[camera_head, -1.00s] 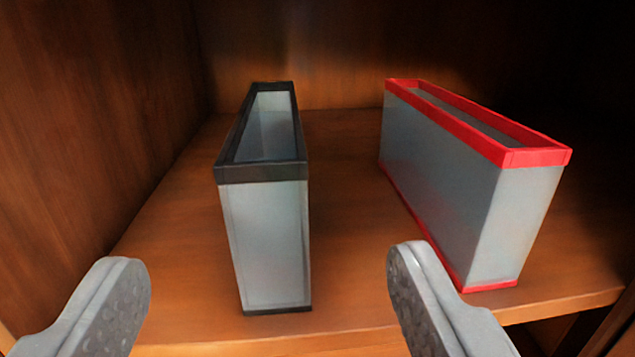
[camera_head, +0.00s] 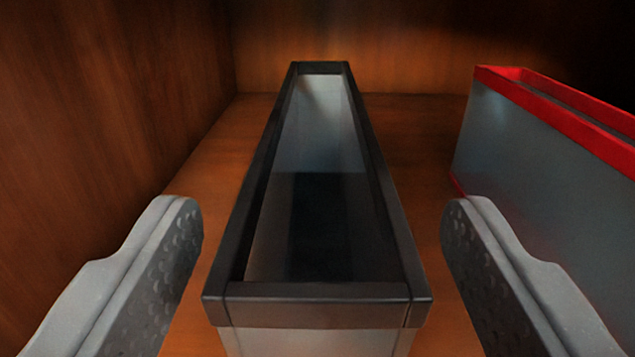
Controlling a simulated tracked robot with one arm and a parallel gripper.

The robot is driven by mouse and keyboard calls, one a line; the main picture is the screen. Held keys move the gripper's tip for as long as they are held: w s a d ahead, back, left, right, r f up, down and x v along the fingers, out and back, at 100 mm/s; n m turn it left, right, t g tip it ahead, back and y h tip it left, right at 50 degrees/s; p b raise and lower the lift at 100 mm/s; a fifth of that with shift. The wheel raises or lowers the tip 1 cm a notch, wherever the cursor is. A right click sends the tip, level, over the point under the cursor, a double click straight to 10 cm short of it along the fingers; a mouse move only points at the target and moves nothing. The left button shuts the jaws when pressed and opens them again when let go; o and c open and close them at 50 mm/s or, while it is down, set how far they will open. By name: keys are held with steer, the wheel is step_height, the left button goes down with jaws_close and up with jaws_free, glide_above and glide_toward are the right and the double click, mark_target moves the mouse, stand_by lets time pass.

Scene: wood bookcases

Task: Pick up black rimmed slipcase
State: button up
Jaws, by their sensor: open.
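The black rimmed slipcase (camera_head: 317,304) stands upright on the wooden shelf, its open top facing up. It is grey with a black rim, and its inside looks empty. Its long side runs away from me toward the back wall. My gripper (camera_head: 322,215) is open, with one finger to the left of the slipcase and one to the right. Gaps show between both fingers and the slipcase in the picture. The lower part of the slipcase is out of frame.
A red rimmed grey slipcase (camera_head: 530,150) stands to the right, partly behind my right finger and cut by the frame edge. The wooden side wall (camera_head: 100,100) is on the left and the back wall (camera_head: 400,45) lies behind. Bare shelf (camera_head: 410,125) shows between the two slipcases.

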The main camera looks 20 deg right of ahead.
steer(key=b+x, duration=0.1)
steer(key=x, duration=0.3)
steer(key=shift+w+f, duration=0.1)
steer(key=shift+f, duration=0.05)
steer(key=c, duration=1.4)
